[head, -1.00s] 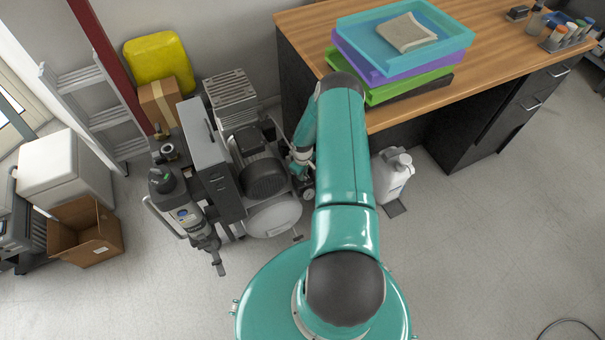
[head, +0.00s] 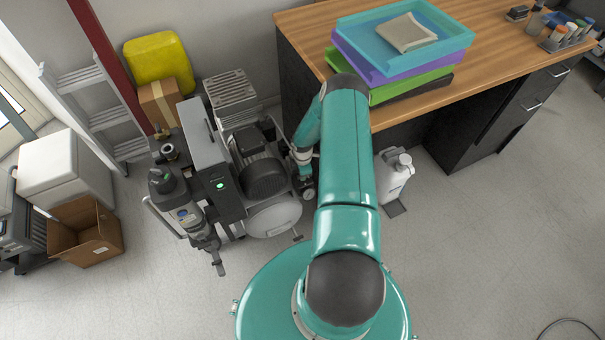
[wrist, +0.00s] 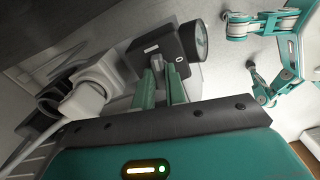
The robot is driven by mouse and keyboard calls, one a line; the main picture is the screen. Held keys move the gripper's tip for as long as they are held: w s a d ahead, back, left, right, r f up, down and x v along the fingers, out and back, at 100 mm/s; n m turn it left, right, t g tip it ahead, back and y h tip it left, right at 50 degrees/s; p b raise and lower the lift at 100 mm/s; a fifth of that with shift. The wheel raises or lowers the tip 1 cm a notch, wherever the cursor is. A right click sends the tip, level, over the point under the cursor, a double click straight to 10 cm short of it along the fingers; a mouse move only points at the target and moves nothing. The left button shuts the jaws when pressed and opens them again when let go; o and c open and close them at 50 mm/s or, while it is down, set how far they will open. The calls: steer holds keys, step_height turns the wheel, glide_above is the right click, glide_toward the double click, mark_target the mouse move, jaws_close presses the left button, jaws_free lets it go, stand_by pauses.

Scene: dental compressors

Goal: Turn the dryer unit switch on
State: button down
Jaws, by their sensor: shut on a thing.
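The grey compressor with the dryer unit (head: 208,150) stands on the floor left of my arm in the head view. A green light (head: 220,185) glows on its dark front panel. In the wrist view my gripper's two green fingers (wrist: 163,72) reach a dark switch box (wrist: 165,48) with a white label and a round mark. The fingers are shut on the switch at this box; the part between the fingertips is mostly hidden. A round gauge (wrist: 200,40) sits right beside the box. In the head view my fingertips are too small and covered to make out.
A wooden desk (head: 500,60) with stacked trays (head: 400,50) stands to the right. A white jug (head: 394,178) is under it. Front floor is clear.

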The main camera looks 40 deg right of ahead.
steer(key=shift+w+n, duration=0.1)
steer(key=shift+n, duration=1)
steer(key=shift+a, duration=0.1)
steer(key=c, duration=1.4)
jaws_free()
steer(key=shift+c, duration=0.2)
steer(key=shift+r, duration=0.1)
step_height(320, 180, up, 14)
